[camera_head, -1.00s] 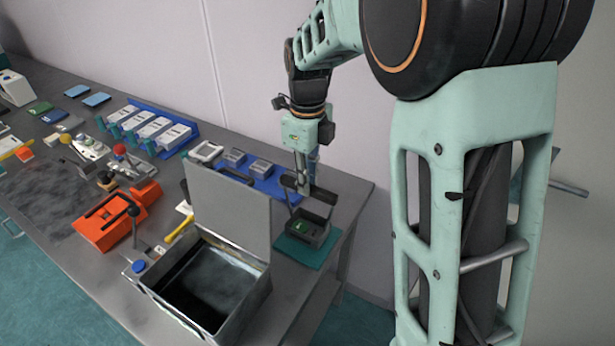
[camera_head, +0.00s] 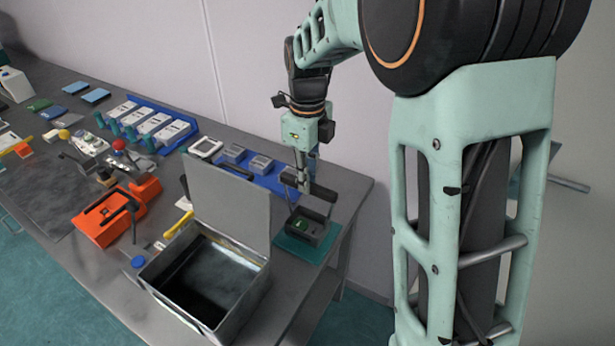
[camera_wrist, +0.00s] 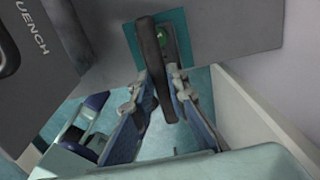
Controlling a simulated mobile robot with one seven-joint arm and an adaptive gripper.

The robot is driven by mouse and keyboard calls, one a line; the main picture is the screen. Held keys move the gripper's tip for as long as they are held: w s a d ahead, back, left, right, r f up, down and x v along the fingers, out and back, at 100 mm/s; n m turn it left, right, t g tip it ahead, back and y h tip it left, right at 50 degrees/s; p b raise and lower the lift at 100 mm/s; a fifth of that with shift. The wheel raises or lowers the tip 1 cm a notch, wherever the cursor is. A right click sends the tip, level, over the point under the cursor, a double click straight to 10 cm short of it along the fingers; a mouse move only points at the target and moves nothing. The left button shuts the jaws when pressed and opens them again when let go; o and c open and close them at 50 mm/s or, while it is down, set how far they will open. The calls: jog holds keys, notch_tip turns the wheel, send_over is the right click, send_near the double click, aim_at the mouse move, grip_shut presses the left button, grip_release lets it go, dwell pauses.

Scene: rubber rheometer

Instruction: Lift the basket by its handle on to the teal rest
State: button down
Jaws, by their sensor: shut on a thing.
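The basket (camera_head: 309,229) is a small dark tray with a raised bar handle (camera_head: 321,192) and something green inside. It is at the teal rest (camera_head: 291,247), a flat teal pad near the table's right end. The picture does not settle whether it touches the pad or hangs just above. My gripper (camera_head: 304,188) points down over the basket, shut on its handle. In the wrist view my gripper's fingers (camera_wrist: 163,95) close around the dark handle (camera_wrist: 149,55). The teal rest (camera_wrist: 174,20) shows beyond it, and most of the basket is hidden.
A grey open-topped tank (camera_head: 205,285) with its lid raised (camera_head: 228,205) stands left of the rest; the wrist view shows QUENCH lettering on it. A blue tray with grey blocks (camera_head: 260,170) lies behind. An orange clamp device (camera_head: 100,218) is further left. A wall is close behind.

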jog(key=shift+f, duration=0.4)
jog(key=c, duration=1.8)
grip_release()
notch_tip(320, 180, up, 12)
